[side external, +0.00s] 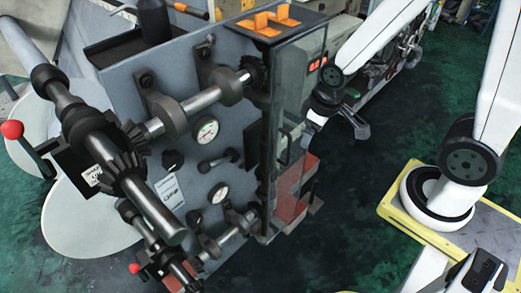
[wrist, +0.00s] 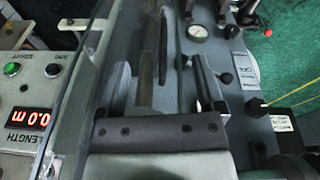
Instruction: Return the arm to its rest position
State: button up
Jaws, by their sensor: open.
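The film tower (side external: 225,130) is a grey machine with dark shafts, bevel gears and round gauges on its side panel. My white arm comes in from the right in the side view. My gripper (side external: 312,126) is at the tower's right edge, small and partly hidden there. It is open and I see nothing held in it. The side view does not show clearly whether it touches the tower. In the wrist view, a dark bolted bar and grey plates of machinery (wrist: 155,133) fill the middle.
Red-knobbed levers (side external: 13,130) stick out at the tower's left. Orange parts (side external: 270,20) sit on its top. A yellow-edged base plate (side external: 495,215) lies on the green floor (side external: 345,225). A control panel with a red length display (wrist: 27,117) is at left in the wrist view.

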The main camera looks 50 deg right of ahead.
jog(key=shift+s+a+r+m, duration=0.1)
jog(key=shift+s+r+m, duration=0.05)
jog(key=shift+r+m, duration=0.4)
jog(key=shift+s+r+m, duration=0.15)
jog(key=shift+r+m, duration=0.3)
jog(key=shift+r, duration=0.1)
dwell(0.9)
